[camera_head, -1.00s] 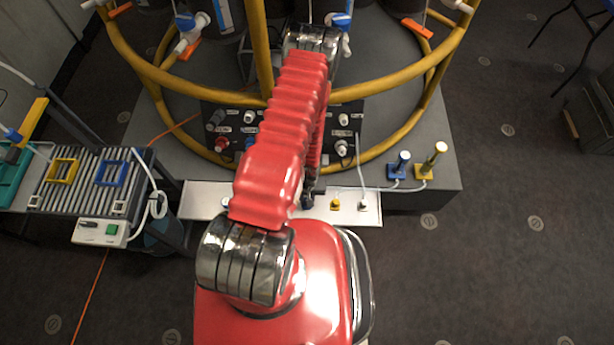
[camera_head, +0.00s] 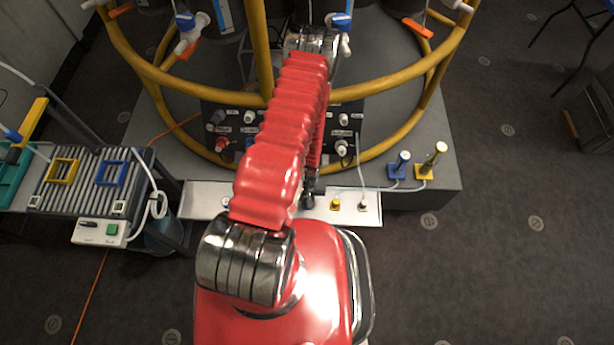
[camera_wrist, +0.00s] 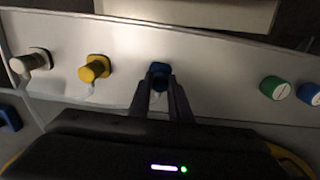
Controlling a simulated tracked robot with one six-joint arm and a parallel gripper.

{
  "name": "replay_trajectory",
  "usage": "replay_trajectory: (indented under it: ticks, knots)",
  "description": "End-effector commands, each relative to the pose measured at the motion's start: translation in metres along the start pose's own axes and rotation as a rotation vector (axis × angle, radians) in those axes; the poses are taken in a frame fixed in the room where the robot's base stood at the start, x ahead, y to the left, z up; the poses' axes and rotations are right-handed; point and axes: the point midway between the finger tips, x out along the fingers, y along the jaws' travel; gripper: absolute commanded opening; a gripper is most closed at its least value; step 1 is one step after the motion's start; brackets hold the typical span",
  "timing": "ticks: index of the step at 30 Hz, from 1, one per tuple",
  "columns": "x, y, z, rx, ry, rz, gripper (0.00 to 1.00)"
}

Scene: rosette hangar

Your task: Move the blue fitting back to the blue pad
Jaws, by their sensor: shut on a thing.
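The blue fitting (camera_wrist: 159,70) is at the pale tray, in line with the yellow fitting and the white fitting. My gripper (camera_wrist: 161,88) is shut on it, with a dark finger on either side; the fingers hide part of it. In the head view my gripper (camera_head: 309,190) is low over the tray, mostly behind my red arm. I cannot tell whether the fitting touches the tray. I cannot single out a blue pad with certainty; a blue base with a post (camera_head: 399,170) stands on the grey plinth to the right.
The yellow fitting (camera_wrist: 95,68) and white fitting (camera_wrist: 32,62) stand close beside my gripper. Green (camera_wrist: 274,87) and blue (camera_wrist: 309,93) caps are farther right. The tray (camera_head: 205,199) lies before a valve panel. A yellow post (camera_head: 432,160) stands beside the blue one. Yellow rails curve above.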

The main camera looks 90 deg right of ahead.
Motion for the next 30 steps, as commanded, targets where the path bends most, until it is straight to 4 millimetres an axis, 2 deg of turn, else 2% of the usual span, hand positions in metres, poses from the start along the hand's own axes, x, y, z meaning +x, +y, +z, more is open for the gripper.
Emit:
replay_trajectory:
  ticks: [9, 10, 19, 30]
  knots:
    - [0.001, 0.0, 0.0, 0.0, 0.0, 0.0, 0.0]
    - [0.001, 0.0, 0.0, 0.0, 0.0, 0.0, 0.18]
    - [0.001, 0.0, 0.0, 0.0, 0.0, 0.0, 0.4]
    - [-0.0021, 0.0001, -0.0005, 0.0, 0.001, 0.0, 0.4]
